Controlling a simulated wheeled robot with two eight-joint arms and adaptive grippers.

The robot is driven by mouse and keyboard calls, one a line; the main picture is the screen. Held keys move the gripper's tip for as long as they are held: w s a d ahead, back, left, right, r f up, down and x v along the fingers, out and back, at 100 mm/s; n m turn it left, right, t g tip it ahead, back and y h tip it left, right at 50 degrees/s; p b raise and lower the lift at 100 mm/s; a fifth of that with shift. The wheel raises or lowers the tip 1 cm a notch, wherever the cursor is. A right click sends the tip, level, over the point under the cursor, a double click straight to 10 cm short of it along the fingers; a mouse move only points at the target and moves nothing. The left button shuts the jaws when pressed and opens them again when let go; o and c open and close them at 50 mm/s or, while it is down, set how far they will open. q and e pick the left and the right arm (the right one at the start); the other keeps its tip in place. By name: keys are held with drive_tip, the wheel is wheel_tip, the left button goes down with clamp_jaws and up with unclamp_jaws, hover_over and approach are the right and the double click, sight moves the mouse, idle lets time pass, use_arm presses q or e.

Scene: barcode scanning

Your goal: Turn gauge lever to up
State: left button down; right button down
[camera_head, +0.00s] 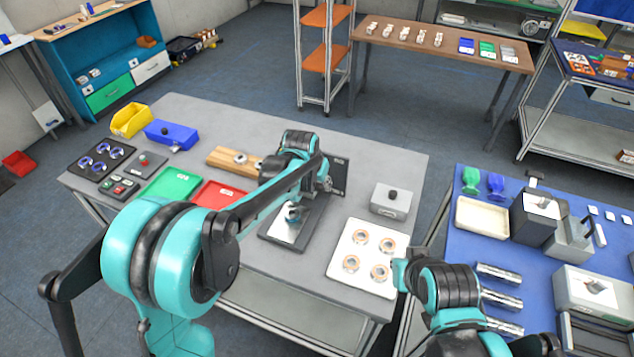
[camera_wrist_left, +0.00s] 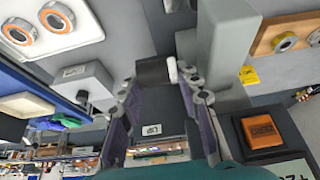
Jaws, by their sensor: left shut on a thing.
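The gauge stand has a dark base with a silver plate (camera_head: 288,232) and a dark upright panel (camera_head: 341,176) on the grey table. My left gripper (camera_head: 324,184) is over this stand, beside the panel; my arm hides much of the stand. In the left wrist view, my gripper's two fingers (camera_wrist_left: 163,100) are on either side of a small pale lever (camera_wrist_left: 172,70) by a dark block. The gripper is shut on the lever; the exact contact and the lever's angle are hard to make out. My right gripper is out of the head view; only right arm links show.
A grey box with a black knob (camera_head: 391,201) and a white tray of ring parts (camera_head: 345,279) are right of the stand. Red (camera_head: 222,192) and green (camera_head: 160,197) trays lie left. A blue-topped table (camera_head: 462,252) stands at the right.

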use_arm(q)
drive_tip(key=shift+s+d, duration=0.1)
drive_tip(key=shift+d, duration=0.2)
drive_tip(key=c, duration=1.2)
unclamp_jaws()
drive_tip(key=shift+d, duration=0.2)
drive_tip(key=shift+a, duration=0.1)
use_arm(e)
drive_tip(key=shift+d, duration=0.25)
use_arm(q)
drive_tip(key=shift+a, duration=0.15)
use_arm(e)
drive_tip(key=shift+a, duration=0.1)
use_arm(q)
drive_tip(key=v, duration=1.2)
